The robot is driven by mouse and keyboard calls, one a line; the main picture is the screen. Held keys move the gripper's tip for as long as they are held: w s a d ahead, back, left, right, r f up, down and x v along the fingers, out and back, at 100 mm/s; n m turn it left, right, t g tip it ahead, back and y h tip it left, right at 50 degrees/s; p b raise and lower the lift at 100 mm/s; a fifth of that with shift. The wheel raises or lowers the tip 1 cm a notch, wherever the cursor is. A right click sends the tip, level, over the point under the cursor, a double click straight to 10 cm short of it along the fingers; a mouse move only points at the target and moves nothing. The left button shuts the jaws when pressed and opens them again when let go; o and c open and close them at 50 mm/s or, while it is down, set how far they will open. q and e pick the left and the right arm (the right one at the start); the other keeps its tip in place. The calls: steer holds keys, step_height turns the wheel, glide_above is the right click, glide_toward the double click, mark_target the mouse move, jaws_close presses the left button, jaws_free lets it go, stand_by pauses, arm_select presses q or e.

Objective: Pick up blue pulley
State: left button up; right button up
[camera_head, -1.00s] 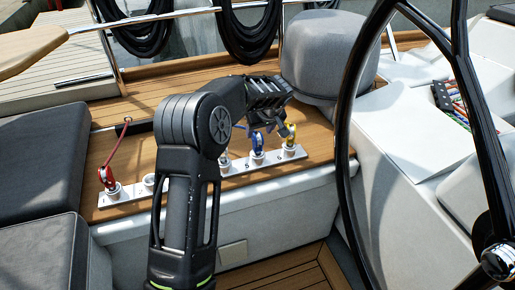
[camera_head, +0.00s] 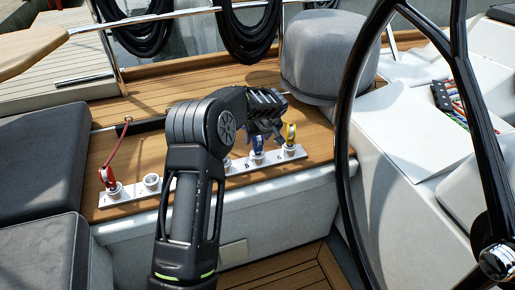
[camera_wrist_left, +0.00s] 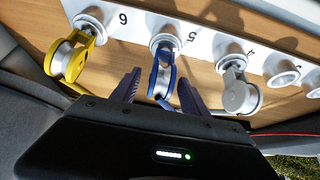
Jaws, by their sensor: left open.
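The blue pulley (camera_head: 257,142) stands in the socket marked 5 on the white numbered rail (camera_head: 232,169). In the left wrist view the blue pulley (camera_wrist_left: 161,78) shows between the two fingers of my left gripper (camera_wrist_left: 158,90), which is open. The fingers flank the pulley's near end; I cannot tell whether they touch it. In the head view my left gripper (camera_head: 268,132) is just above and beside the blue pulley and partly covers it. My right gripper is in no view.
A yellow pulley (camera_wrist_left: 66,60) and a grey pulley (camera_wrist_left: 239,93) stand in sockets on either side of the blue one. A red pulley (camera_head: 106,176) with a red line is at the rail's left end. The black steering wheel (camera_head: 343,150) and grey padded cover (camera_head: 322,55) are close by.

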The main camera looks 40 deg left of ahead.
arm_select(q)
steer(key=shift+c, duration=0.3)
jaws_close()
stand_by(0.3)
steer(key=shift+r, duration=0.1)
stand_by(0.7)
